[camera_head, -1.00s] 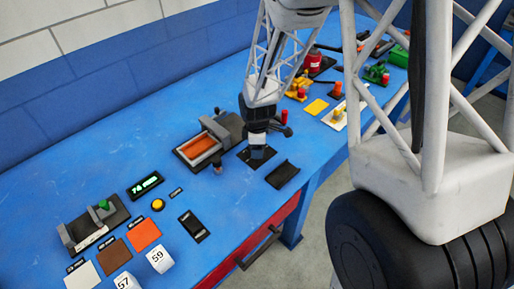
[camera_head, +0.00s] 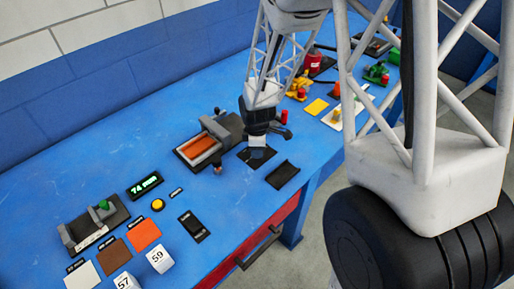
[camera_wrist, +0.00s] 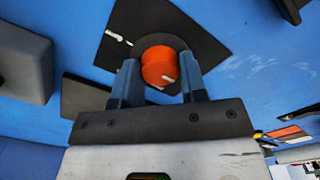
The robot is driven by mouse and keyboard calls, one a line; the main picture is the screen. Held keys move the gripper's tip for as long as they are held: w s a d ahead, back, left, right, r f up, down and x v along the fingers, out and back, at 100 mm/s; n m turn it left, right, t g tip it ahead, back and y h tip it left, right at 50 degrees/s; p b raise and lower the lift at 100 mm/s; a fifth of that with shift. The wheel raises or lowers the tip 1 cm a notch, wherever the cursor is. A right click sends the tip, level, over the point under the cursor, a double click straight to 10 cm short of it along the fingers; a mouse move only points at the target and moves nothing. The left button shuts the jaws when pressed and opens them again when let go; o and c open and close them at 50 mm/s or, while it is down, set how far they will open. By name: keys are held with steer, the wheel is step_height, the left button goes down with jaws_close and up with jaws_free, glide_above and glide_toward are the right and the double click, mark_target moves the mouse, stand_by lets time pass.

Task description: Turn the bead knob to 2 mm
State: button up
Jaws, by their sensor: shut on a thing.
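The bead knob (camera_wrist: 159,65) is a round orange-red knob with a white pointer line, seen in the wrist view. It stands on a black square plate (camera_wrist: 196,30) with a pale mark near its left side. My gripper (camera_wrist: 160,80) is shut on the knob, with one blue-grey finger on each side. The knob's pointer line points to the lower right in the wrist view. In the head view my gripper (camera_head: 257,152) is over the black plate (camera_head: 243,156) and hides the knob. No readable scale numbers show on the plate.
A grey machine with an orange-brown strip (camera_head: 203,147) stands just left of my gripper. A dark pad (camera_head: 283,175) lies to the right. A green display (camera_head: 146,185), a yellow button (camera_head: 158,205) and sample cards (camera_head: 145,233) are at the lower left.

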steer(key=shift+m, duration=0.4)
steer(key=m, duration=1.1)
steer(key=shift+r, duration=0.1)
stand_by(0.3)
steer(key=o, duration=0.9)
steer(key=shift+r, duration=3.9)
